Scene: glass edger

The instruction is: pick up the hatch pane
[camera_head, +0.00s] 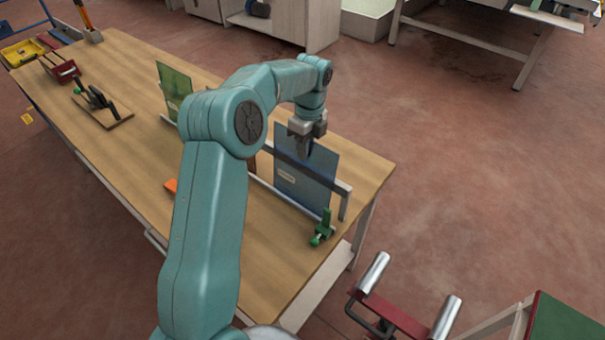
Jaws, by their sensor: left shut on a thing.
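A blue glass pane (306,181) with a small pale label stands upright in a rack (344,201) near the right end of the wooden table. My left gripper (302,150) reaches down from above and is shut on the pane's top edge. A green pane (173,90), also with a label, stands upright further back, left of my arm. I cannot tell from the labels which pane is the hatch pane. My left arm hides the middle of the rack and part of the table. My right gripper is not in view.
A green clamp (322,229) sits at the table's edge close to the blue pane. An orange item (171,185) lies left of my arm. A board with black tools (100,104) lies further left. A red stand with metal rollers (390,309) is at lower right.

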